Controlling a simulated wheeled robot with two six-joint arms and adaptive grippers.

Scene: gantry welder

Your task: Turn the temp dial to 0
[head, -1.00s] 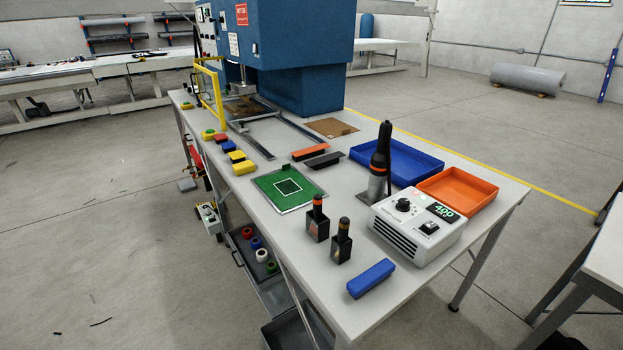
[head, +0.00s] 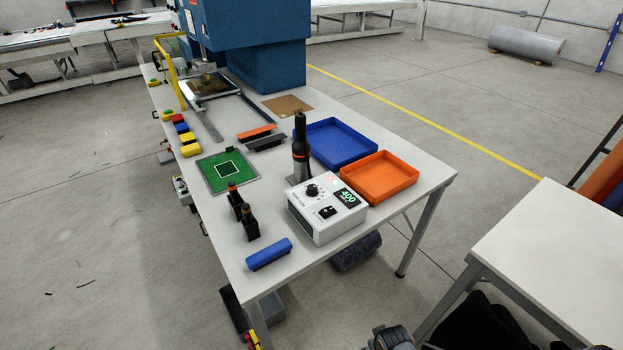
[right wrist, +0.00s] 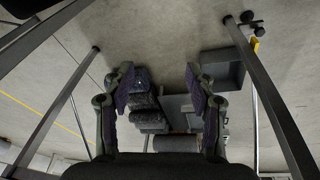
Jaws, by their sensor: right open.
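The white control box (head: 327,210) stands near the front right of the table, with a lit display (head: 348,197) that reads about 400. Its black temp dial (head: 312,190) is on the top face, left of the display. A black hot-air tool (head: 301,150) stands upright behind the box. In the right wrist view my right gripper (right wrist: 158,80) is open and empty, with floor and dark objects beyond it and table legs to both sides. The dial does not show in that view. Neither gripper is clearly seen in the head view; my left gripper is not in view.
A blue tray (head: 341,143) and an orange tray (head: 378,178) lie behind and right of the box. A second table (head: 545,255) stands at right, with floor between.

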